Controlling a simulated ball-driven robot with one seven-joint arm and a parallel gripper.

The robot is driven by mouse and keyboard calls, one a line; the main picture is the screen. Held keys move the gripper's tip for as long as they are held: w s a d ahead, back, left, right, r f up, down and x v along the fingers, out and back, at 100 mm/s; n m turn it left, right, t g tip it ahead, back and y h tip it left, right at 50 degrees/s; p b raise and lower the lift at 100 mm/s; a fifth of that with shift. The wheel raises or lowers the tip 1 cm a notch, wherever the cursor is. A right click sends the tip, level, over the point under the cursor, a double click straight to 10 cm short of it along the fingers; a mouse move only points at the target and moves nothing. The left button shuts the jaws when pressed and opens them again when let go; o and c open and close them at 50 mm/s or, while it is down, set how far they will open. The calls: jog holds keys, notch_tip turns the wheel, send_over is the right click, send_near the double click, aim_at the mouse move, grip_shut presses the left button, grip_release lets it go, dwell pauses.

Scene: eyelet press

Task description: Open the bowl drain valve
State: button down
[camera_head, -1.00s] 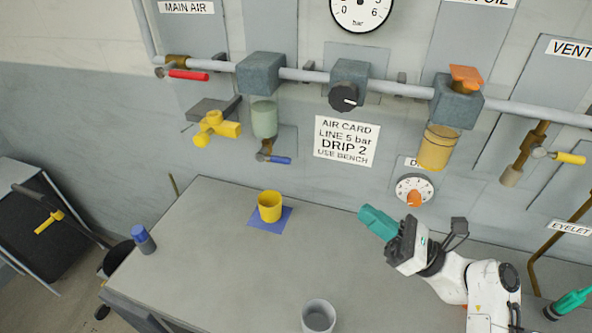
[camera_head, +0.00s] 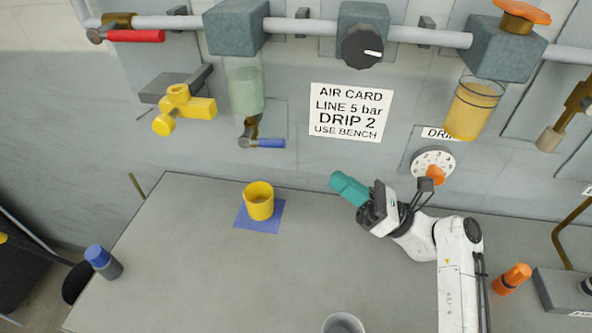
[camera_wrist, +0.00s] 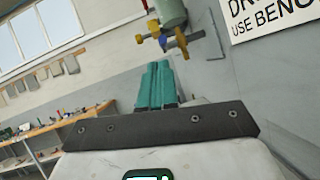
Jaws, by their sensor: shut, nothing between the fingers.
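The filter bowl (camera_head: 246,88) hangs under a grey block on the wall pipe and looks pale green. Below it is the drain valve (camera_head: 251,135), a brass fitting with a blue lever (camera_head: 268,143) that points right, about level. The valve and its blue lever (camera_wrist: 189,36) also show at the top of the wrist view, beyond the fingers. My gripper (camera_head: 340,181) has teal fingers, is shut and empty, and sits to the right of and below the valve, apart from it. In the wrist view the shut fingers (camera_wrist: 158,75) point toward the valve.
A yellow cup (camera_head: 259,203) stands on a blue mat (camera_head: 278,222) on the bench below the valve. A yellow tap-like fitting (camera_head: 182,109) is left of the bowl. A red lever (camera_head: 136,36) is upper left. A wall card (camera_head: 350,113) is right of the valve.

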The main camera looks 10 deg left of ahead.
jog(key=f+b, duration=0.1)
jog(key=f, duration=0.1)
jog(key=p, duration=0.3)
send_near(279, 147)
jog(key=x, duration=0.3)
jog(key=f+x, duration=0.1)
jog(key=x, duration=0.1)
jog(key=shift+w+a+r, duration=0.2)
jog(key=shift+w+a, duration=0.2)
jog(key=shift+r, duration=0.1)
